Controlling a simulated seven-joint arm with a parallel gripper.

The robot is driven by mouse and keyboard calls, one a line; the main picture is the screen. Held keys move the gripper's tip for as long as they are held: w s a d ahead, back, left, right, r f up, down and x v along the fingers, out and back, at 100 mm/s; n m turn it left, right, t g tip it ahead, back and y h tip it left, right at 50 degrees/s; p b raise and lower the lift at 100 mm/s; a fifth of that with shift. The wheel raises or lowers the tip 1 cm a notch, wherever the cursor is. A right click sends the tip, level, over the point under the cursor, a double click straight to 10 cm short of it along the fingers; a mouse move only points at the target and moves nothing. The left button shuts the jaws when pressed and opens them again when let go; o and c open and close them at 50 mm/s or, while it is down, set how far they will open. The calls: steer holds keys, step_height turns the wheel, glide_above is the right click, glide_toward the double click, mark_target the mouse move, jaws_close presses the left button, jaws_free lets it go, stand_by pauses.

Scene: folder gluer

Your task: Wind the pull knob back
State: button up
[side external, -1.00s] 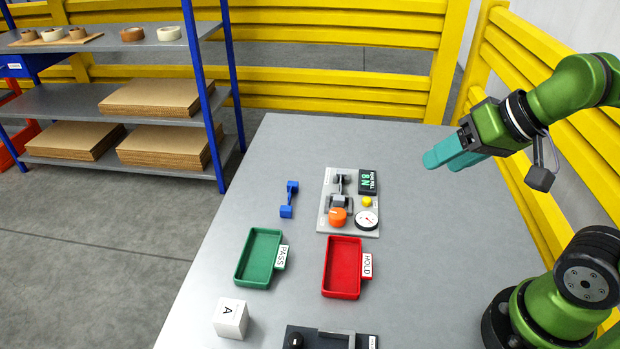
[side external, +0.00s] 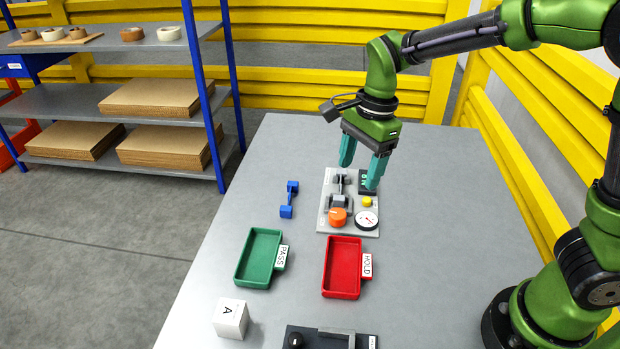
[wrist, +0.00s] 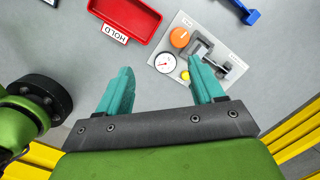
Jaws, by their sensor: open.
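An orange round knob (side external: 337,217) sits on a light grey panel (side external: 326,202), beside a white dial gauge (side external: 367,219) with a needle. It also shows in the wrist view (wrist: 180,37). I cannot read any label naming it the pull knob. A yellow button (side external: 367,202) and a grey clamp-like fixture (side external: 338,203) are on the same panel. My gripper (side external: 359,176) points down above the far end of the panel, open and empty, with its teal fingers apart. One finger partly hides the dark display (side external: 364,177).
A red HOLD tray (side external: 328,265), a green PASS tray (side external: 240,257), a white block marked A (side external: 230,319) and a blue part (side external: 289,199) lie around the panel. The table's right side is clear.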

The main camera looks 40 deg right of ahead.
mark_target(336, 212)
steer(key=w+a+r+m+h, duration=0.15)
steer(key=w+m, duration=0.35)
steer(key=m, duration=1.1)
steer(key=shift+g, duration=0.3)
steer(key=f, duration=1.1)
steer(key=d+f, duration=0.1)
steer(key=f, duration=0.4)
steer(key=shift+f, duration=0.2)
steer(key=shift+c, duration=0.4)
steer(key=c, duration=1)
